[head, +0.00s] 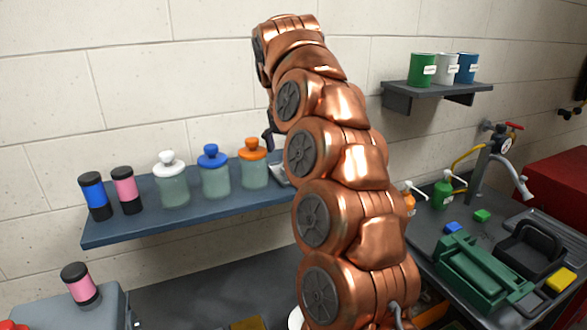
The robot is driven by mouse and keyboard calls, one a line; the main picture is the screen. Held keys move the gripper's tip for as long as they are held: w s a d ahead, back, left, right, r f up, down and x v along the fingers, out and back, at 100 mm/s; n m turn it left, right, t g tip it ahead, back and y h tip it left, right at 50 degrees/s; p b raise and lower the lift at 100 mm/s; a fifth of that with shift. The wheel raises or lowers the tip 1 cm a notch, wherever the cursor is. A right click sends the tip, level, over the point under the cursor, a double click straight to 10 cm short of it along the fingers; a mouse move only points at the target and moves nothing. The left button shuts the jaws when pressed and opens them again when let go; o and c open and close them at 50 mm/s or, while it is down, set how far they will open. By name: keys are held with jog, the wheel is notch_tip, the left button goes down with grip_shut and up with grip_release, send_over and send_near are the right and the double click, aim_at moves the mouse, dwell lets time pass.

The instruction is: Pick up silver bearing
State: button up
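I cannot make out a silver bearing for certain. A small grey-silver piece (279,171) shows at the left edge of my copper arm, by the right part of the blue shelf (140,227). I cannot tell whether it is a bearing or something else. Just above it a dark part, probably of my gripper (271,139), peeks out from behind the arm. The fingertips and anything between them are hidden.
The shelf holds a blue-black cylinder (95,195), a pink-black one (126,190) and jars with white (172,180), blue (214,172) and orange (253,163) lids. A wall shelf (437,92) holds cups. A green vise-like tool (483,265) lies at right.

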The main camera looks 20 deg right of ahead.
jog(key=shift+p+x, duration=0.65)
jog(key=shift+x, duration=1.5)
jog(key=c, duration=1.4)
jog(key=shift+c, duration=0.2)
jog(key=shift+r, duration=0.1)
